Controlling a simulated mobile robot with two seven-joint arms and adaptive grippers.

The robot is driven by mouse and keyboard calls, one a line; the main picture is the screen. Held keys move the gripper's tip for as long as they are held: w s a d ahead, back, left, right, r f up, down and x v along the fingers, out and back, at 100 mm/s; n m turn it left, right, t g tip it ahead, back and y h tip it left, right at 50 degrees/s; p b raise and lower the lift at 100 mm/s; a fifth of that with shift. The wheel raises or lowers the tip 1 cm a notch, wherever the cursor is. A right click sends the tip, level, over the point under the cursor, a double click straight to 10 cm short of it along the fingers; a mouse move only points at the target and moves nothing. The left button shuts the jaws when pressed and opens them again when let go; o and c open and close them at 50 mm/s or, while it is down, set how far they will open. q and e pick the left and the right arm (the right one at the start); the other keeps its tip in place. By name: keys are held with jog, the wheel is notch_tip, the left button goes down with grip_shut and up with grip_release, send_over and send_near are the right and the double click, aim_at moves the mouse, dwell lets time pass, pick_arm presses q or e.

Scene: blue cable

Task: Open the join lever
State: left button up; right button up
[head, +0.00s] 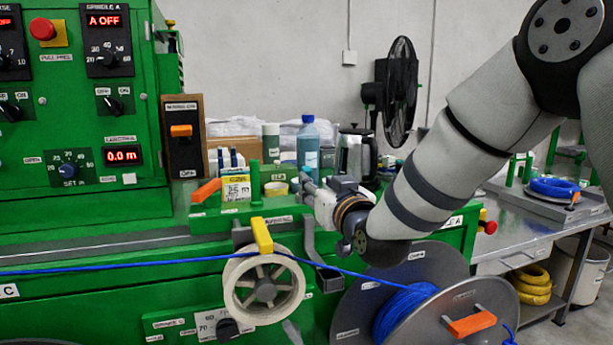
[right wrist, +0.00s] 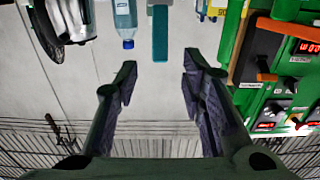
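I cannot read a label that marks the join lever. An orange lever (head: 206,191) sits on the green machine's ledge, left of a small yellow-labelled box. A yellow lever (head: 262,235) rests above the white spoked wheel (head: 264,287), where the blue cable (head: 130,265) passes. My right gripper (head: 306,190) is above the ledge, right of the orange lever and apart from it, its fingers pointing left. In the right wrist view my right gripper (right wrist: 158,88) is open, with nothing between its fingers. My left gripper is in neither view.
A blue bottle (head: 308,143), a kettle (head: 356,155) and a green post (head: 255,182) stand around the gripper. An orange switch (head: 181,130) is on the panel's side. A reel (head: 375,290) of blue cable with an orange handle (head: 472,323) is below my right arm.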

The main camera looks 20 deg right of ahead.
jog(key=w, duration=0.4)
jog(key=w+f, duration=0.1)
jog(key=w, duration=0.1)
jog(key=shift+w+a, duration=0.15)
jog(key=shift+w, duration=0.25)
jog(key=shift+w+r, duration=0.2)
jog(key=shift+w, duration=0.45)
grip_shut()
